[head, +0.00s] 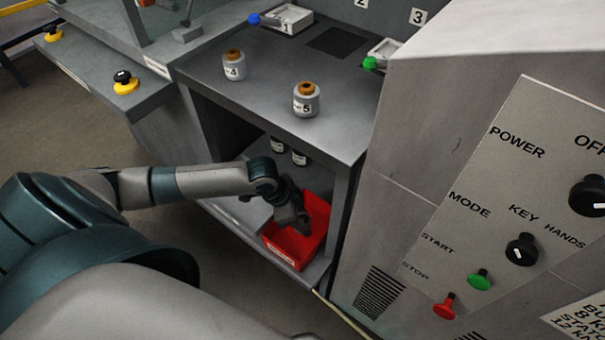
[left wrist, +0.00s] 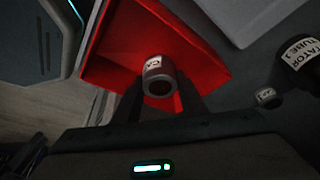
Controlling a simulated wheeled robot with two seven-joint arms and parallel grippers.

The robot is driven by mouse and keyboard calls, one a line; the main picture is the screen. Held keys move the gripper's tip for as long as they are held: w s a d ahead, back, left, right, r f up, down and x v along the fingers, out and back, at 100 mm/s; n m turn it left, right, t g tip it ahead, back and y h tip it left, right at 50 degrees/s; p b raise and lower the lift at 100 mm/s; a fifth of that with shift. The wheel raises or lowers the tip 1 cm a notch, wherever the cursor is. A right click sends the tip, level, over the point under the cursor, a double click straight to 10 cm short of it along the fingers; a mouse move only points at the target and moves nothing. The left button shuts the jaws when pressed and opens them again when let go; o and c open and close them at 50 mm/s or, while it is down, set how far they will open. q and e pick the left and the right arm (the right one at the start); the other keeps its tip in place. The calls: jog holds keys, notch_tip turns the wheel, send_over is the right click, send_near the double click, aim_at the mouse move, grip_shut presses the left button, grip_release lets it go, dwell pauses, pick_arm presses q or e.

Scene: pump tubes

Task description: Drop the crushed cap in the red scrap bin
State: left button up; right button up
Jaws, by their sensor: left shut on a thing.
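The red scrap bin (head: 318,213) stands on the low shelf under the workbench in the head view. My left gripper (head: 300,222) reaches in over the bin. In the left wrist view the left gripper (left wrist: 160,100) is shut on the crushed cap (left wrist: 158,72), a small grey cylinder with a white label and a dark opening. The red bin (left wrist: 205,55) spreads behind and below the cap there. The cap is hidden by the gripper in the head view. My right gripper is not in view.
Dark bottles (head: 299,158) stand on the shelf behind the bin; one labelled bottle (left wrist: 300,60) shows in the wrist view. Two numbered canisters (head: 306,100) stand on the bench top (head: 265,85) above. A control cabinet (head: 440,200) closes off the right side.

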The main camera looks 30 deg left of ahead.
pick_arm(q)
jog(key=shift+f, duration=0.4)
jog(key=shift+f+b, duration=0.3)
jog(key=shift+f, duration=1.3)
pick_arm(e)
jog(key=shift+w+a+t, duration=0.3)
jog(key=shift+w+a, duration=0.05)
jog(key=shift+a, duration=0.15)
pick_arm(q)
jog(key=o, duration=1.2)
jog(key=shift+f, duration=0.1)
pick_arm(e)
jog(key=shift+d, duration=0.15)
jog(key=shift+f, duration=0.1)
